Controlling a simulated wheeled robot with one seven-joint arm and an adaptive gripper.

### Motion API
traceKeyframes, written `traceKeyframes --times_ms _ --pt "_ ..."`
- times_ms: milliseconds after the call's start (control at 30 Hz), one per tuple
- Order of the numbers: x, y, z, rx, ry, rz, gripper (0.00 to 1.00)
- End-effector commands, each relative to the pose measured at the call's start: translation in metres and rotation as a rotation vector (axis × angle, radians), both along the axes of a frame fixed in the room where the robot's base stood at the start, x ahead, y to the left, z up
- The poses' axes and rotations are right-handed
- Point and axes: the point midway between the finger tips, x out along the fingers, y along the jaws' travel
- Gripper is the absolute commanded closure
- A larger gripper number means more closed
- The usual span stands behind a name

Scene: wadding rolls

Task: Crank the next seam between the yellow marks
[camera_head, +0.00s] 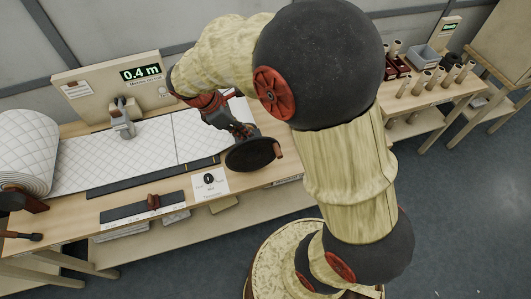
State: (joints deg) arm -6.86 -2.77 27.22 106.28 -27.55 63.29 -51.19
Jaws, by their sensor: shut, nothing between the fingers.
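White quilted wadding (145,148) lies along the bench, fed from a thick roll (25,145) at the left. A thin dark seam line crosses it right of the grey machine head (122,120). A black crank wheel (250,155) with a brown handle (278,150) on its right rim stands at the bench's right part. My gripper (246,134) is shut and empty, just above or in front of the wheel's upper edge; I cannot tell whether it touches. It appears apart from the brown handle. My arm covers the bench's right end.
A dark strip with a red-brown slider (153,201) and a card with a black knob (210,182) sit at the front. A side table (440,95) at right holds several small rolls and bins.

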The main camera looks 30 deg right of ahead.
Motion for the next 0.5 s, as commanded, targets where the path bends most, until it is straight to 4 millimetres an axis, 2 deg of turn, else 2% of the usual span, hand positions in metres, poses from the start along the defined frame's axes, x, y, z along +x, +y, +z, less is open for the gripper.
traceKeyframes --times_ms 267,500 --pt "-0.001 -0.002 -0.007 0.004 0.001 0.000 1.00" --pt "-0.007 -0.020 -0.044 0.004 0.004 -0.001 1.00"
